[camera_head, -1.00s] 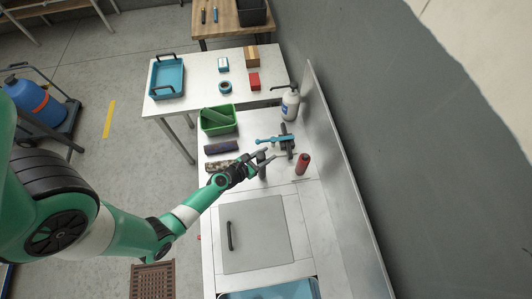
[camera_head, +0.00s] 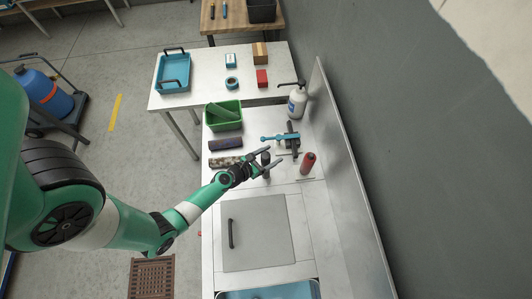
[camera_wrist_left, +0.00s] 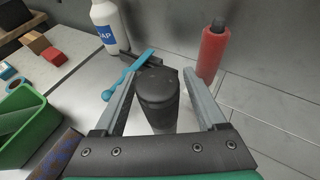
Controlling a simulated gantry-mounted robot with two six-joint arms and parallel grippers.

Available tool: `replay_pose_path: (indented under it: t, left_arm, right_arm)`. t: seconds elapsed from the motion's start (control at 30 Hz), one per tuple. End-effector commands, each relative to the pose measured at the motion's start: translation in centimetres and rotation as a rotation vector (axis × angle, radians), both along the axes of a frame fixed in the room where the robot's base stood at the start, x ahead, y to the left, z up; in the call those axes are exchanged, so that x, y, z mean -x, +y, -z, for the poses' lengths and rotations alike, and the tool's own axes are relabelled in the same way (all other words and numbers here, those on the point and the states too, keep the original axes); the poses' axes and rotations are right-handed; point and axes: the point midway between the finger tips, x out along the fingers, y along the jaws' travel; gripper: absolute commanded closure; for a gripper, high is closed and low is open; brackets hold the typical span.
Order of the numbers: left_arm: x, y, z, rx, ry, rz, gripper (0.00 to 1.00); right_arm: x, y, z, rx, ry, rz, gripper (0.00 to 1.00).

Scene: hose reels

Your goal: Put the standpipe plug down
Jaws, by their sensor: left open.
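The standpipe plug, a dark grey upright cylinder (camera_wrist_left: 157,100), stands between the two fingers of my left gripper in the left wrist view. In the head view the plug (camera_head: 266,160) stands on the light worktop, partly hidden by the gripper. My left gripper (camera_head: 274,155) is open around it, with a finger on each side. In the left wrist view gaps show between the cylinder and both fingers of the gripper (camera_wrist_left: 159,88). The plug's base is hidden in the wrist view. My right gripper is not in view.
A red cylinder (camera_head: 308,163) stands right of the gripper. A blue-handled tool (camera_head: 280,138) lies beyond, near a white soap bottle (camera_head: 297,103). A grey lid (camera_head: 256,235) lies nearer.

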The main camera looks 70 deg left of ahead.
Motion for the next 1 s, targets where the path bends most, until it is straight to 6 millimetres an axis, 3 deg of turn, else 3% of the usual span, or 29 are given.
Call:
replay_pose_path:
  t: [0.07,0.27,0.4,0.57,1.0]
  left_arm:
    - [0.4,-0.1,-0.6,0.001,0.001,-0.001,0.26]
    - [4.2,-1.5,-2.2,0.002,0.002,-0.005,0.26]
    - [7.2,-2.6,-3.4,0.002,0.001,-0.007,0.26]
    - [9.6,-3.5,-4.4,0.001,0.001,-0.007,0.26]
    - [10.4,-3.9,-4.9,0.0,0.0,0.0,0.26]
  right_arm:
    - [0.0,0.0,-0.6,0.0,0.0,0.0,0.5]
    - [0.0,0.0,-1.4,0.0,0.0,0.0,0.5]
    - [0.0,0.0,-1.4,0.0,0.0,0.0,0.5]
    - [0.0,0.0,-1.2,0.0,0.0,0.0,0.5]
    - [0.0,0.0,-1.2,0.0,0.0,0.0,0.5]
